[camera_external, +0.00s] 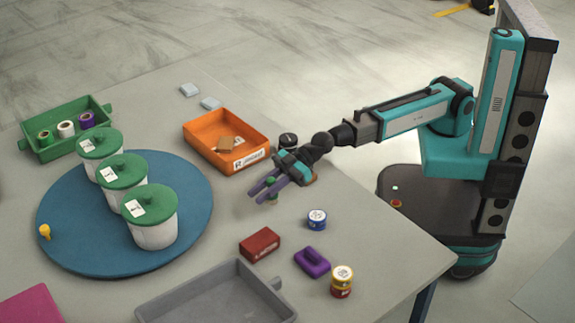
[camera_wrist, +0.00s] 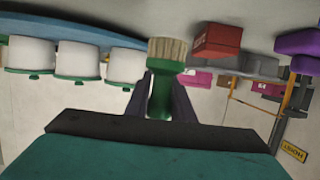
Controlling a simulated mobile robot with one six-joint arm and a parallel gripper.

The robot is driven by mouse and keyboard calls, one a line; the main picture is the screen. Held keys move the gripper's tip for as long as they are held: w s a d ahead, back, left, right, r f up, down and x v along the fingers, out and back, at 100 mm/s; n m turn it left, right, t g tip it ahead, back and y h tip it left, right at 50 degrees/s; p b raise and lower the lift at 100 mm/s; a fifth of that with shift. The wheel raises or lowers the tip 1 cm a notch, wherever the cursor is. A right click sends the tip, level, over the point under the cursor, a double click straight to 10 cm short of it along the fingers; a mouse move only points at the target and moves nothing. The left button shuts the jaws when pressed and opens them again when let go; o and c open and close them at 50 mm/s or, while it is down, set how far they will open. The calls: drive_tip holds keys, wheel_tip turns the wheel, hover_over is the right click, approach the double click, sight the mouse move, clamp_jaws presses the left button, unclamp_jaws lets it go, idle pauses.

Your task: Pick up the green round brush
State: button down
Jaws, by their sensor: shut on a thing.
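The green round brush (camera_external: 272,184) is between the fingers of my gripper (camera_external: 268,190), above the table between the orange tray and the red box. In the wrist view the brush (camera_wrist: 162,78) shows a green handle and a pale bristle head. The dark fingers of my gripper (camera_wrist: 160,97) close on the handle from both sides. The bristle end sticks out past the fingers. In the external view the fingers hide part of the brush, and I cannot tell how far it is above the table.
An orange tray (camera_external: 198,143) stands behind my gripper. A blue round tin (camera_external: 317,219), a red box (camera_external: 260,244), a purple brush (camera_external: 312,262) and stacked tins (camera_external: 342,280) lie in front. A grey tray (camera_external: 155,309) is at the front; a blue turntable (camera_external: 70,240) with white tubs is left.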

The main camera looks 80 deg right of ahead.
drive_tip(key=shift+r+p, duration=0.35)
drive_tip(key=shift+r, duration=1.75)
